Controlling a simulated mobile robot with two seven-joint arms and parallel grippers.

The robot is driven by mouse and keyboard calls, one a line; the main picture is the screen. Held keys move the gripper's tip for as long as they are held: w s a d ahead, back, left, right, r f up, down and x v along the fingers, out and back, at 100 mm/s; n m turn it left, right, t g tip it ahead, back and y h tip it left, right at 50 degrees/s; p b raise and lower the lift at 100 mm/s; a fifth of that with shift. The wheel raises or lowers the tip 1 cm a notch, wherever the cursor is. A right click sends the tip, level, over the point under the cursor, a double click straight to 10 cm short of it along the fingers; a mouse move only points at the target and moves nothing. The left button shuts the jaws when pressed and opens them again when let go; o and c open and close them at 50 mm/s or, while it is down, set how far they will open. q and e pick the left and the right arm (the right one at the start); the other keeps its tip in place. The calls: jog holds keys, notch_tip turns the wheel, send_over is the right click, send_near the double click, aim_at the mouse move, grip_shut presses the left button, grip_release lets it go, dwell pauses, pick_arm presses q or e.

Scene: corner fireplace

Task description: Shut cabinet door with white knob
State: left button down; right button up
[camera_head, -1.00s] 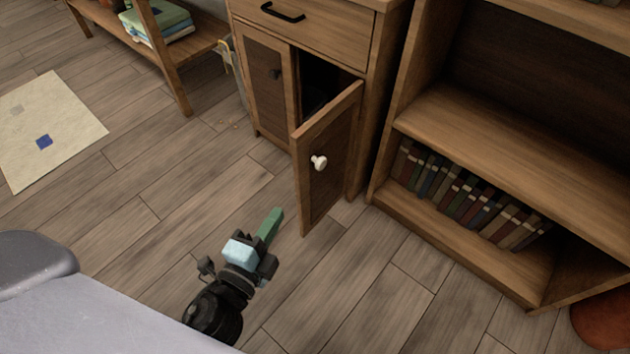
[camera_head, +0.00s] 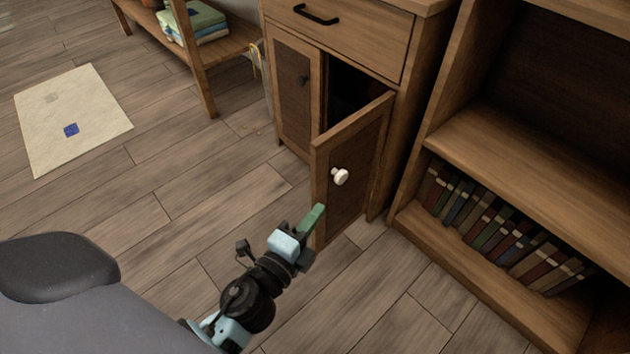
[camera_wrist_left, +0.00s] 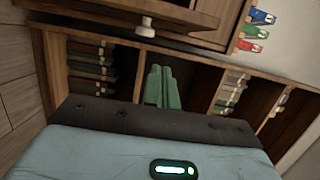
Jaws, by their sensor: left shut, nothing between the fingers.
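The cabinet door with the white knob (camera_head: 358,190) stands ajar on the right side of a wooden cabinet (camera_head: 418,100), swung outward with a dark gap behind it. Its round white knob (camera_head: 340,176) is on the outer face; in the left wrist view the knob (camera_wrist_left: 145,27) shows near the top. My left gripper (camera_head: 314,216) is shut and empty, its green fingers pointing up beside the door's lower free edge, below and left of the knob. I cannot tell whether the fingertips touch the door. The fingers also show in the left wrist view (camera_wrist_left: 161,88). My right gripper is out of view.
A bookcase (camera_head: 412,212) with a row of books (camera_head: 495,225) stands to the right of the cabinet. The cabinet's left door (camera_head: 294,95), with a dark knob, is shut. A low wooden shelf (camera_head: 235,68) and a pale mat (camera_head: 100,105) are to the left. The floor between is clear.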

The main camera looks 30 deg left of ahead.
aim_at(314, 184)
pick_arm(q)
jog(key=shift+w+a+p, duration=0.15)
jog(key=shift+w+a, duration=0.4)
jog(key=shift+w, duration=0.65)
jog(key=shift+w+a+p, duration=0.2)
jog(key=shift+w+a, duration=0.35)
jog(key=shift+w, duration=0.65)
jog(key=shift+w+a+p, duration=0.15)
jog(key=shift+w+a, duration=0.4)
jog(key=shift+w, duration=0.65)
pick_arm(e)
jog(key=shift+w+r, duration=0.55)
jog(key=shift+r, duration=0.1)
pick_arm(q)
jog(key=shift+a, duration=0.15)
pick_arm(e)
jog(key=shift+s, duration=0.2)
